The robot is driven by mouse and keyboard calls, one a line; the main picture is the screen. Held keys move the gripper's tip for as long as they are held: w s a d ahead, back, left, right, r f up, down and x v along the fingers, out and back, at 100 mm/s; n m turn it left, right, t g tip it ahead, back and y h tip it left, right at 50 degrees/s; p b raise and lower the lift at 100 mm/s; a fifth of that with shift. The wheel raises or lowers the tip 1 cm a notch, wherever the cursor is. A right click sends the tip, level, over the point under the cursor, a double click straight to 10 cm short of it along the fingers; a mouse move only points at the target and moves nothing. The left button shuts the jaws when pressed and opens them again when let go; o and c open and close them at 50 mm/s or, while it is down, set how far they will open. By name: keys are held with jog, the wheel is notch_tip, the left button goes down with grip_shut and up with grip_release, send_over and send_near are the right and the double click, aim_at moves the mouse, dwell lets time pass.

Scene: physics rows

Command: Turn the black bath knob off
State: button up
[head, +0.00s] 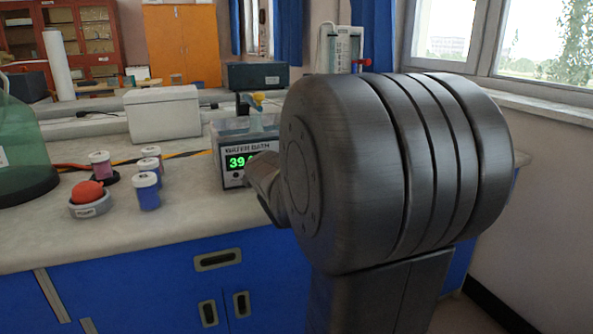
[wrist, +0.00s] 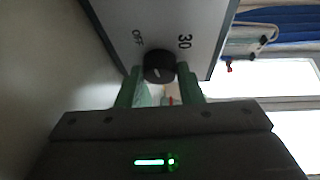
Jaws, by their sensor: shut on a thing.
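The water bath (head: 229,160) stands on the bench with its green display lit, reading 39 with the last digit cut off by my arm. Its knob is hidden behind my arm in the head view. In the wrist view the black knob (wrist: 158,64) sits on the bath's pale front panel (wrist: 190,18), with the labels OFF and 30 on either side. My gripper (wrist: 159,71) has its green fingers on both sides of the knob and is shut on it. A small pale mark shows on the knob, but its setting is too small to tell.
Several lidded jars (head: 148,190) and a red ball in a grey ring (head: 87,195) stand on the bench left of the bath. A white box (head: 163,113) stands behind them. A green glass vessel (head: 22,150) is at far left.

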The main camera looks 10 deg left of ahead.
dwell(0.4)
jog(key=o, duration=1)
jog(key=shift+s+d+r+p, duration=0.25)
jog(key=shift+s+p, duration=0.4)
jog(key=shift+s, duration=1.65)
jog(key=shift+s+d+p, duration=0.35)
jog(key=shift+s+p, duration=0.25)
jog(key=shift+s, duration=1.65)
jog(key=shift+s+d+r+p, duration=0.25)
jog(key=shift+s+p, duration=0.4)
jog(key=shift+s, duration=1.65)
jog(key=shift+f, duration=0.1)
